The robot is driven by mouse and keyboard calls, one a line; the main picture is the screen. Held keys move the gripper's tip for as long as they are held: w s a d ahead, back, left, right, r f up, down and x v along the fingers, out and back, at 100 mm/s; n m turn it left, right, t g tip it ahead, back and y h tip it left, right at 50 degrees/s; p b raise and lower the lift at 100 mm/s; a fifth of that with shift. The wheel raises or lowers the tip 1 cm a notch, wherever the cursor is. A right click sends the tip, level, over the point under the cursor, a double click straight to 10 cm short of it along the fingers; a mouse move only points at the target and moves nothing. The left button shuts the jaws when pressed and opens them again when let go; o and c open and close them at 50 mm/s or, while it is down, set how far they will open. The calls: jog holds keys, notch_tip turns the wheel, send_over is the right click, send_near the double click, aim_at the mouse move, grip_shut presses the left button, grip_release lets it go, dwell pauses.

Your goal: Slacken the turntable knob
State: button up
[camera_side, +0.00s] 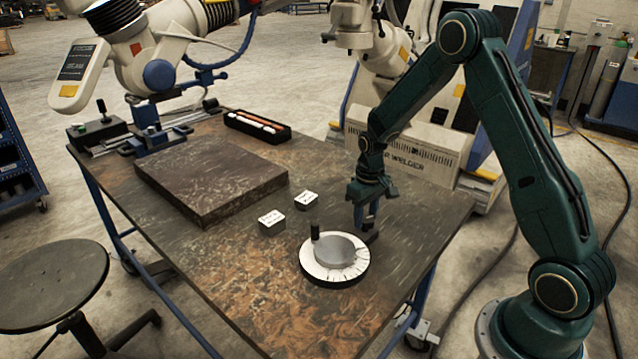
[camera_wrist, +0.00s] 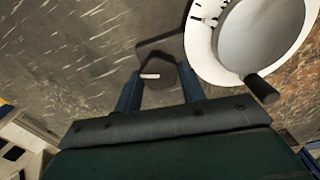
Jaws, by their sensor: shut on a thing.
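The turntable (camera_side: 345,265) is a round white dial with dark tick marks, a raised grey disc and an upright black peg (camera_side: 314,232). It stands on the table and also shows at the upper right of the wrist view (camera_wrist: 205,50). The knob (camera_side: 373,238) is a small dark piece at the turntable's back right side. In the wrist view the dark, faceted knob (camera_wrist: 157,70) lies between two blue fingers. My gripper (camera_side: 364,222) points down there, shut on the knob. In the wrist view my gripper (camera_wrist: 158,82) shows its fingers at either side of it.
Two small white-topped blocks (camera_side: 272,222) (camera_side: 306,200) sit behind and left of the turntable. A thick dark plate (camera_side: 212,178) and a black tray (camera_side: 257,126) lie farther back. A white robot arm (camera_side: 140,50) stands at the back left. The table front is clear.

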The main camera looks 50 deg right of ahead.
aim_at(365, 217)
jog(key=shift+n, duration=1)
jog(key=o, duration=1)
jog(key=shift+r, duration=0.1)
notch_tip(365, 217, up, 14)
jog(key=shift+f, duration=0.15)
